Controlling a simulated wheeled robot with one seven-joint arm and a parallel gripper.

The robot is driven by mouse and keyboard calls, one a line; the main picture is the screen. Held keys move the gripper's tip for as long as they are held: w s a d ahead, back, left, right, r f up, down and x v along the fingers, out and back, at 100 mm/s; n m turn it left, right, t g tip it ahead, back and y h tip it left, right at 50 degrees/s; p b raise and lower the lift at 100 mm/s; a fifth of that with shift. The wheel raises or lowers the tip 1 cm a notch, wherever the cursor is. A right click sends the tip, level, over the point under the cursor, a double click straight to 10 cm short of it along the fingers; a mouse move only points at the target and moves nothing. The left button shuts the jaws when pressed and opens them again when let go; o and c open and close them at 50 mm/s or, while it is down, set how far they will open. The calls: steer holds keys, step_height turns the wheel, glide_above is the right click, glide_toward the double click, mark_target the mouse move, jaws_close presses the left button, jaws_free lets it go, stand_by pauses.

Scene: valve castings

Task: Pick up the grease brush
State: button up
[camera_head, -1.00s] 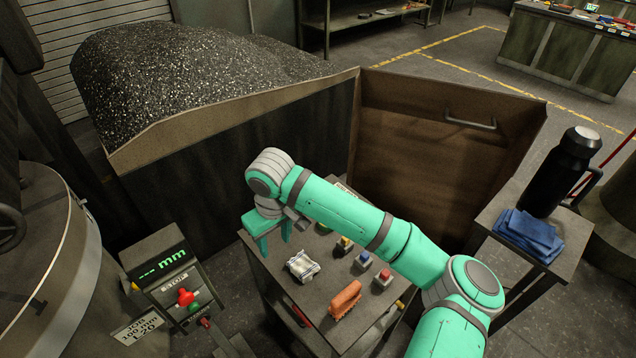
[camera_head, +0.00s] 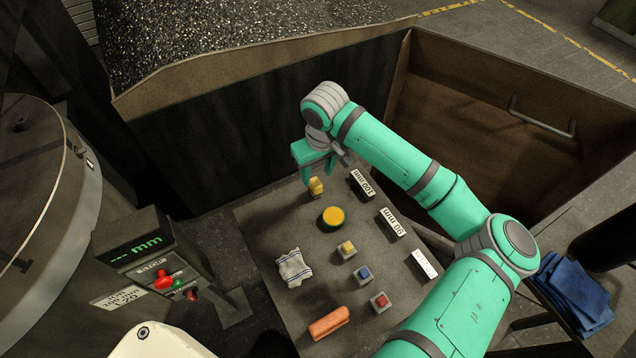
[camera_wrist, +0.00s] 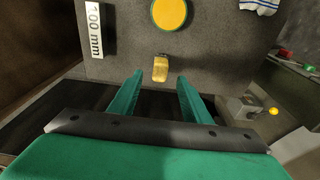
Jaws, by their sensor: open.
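A small yellow item (camera_head: 316,187), which looks like the grease brush, is near the far edge of the grey tabletop (camera_head: 262,232). My gripper (camera_head: 318,174) is open over that end of the table. In the wrist view the yellow item (camera_wrist: 160,68) shows a curved top and lies in line with the gap between my open fingertips (camera_wrist: 160,78). Clear space shows on both sides of it. I cannot tell the height between the fingertips and it. Its lower part is hard to make out.
On the table are a round yellow-topped tin (camera_head: 333,217), a white cloth (camera_head: 294,267), an orange-brown block (camera_head: 328,322), buttons such as the blue one (camera_head: 363,272), and labelled blocks like "100 mm" (camera_head: 362,185). A large chip-filled bin (camera_head: 230,150) stands behind. A readout post (camera_head: 140,258) is left.

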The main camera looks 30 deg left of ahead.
mark_target(316, 182)
steer(key=shift+w+a+f, duration=0.1)
steer(key=shift+w+f, duration=0.05)
steer(key=shift+f, duration=0.6)
steer(key=shift+w+f, duration=0.1)
steer(key=shift+f, duration=0.65)
steer(key=shift+s+a+f, duration=0.1)
steer(key=shift+a+f, duration=0.1)
steer(key=shift+f, duration=0.95)
steer(key=shift+a+f, duration=0.2)
steer(key=shift+f, duration=0.9)
steer(key=shift+d, duration=0.1)
jaws_close()
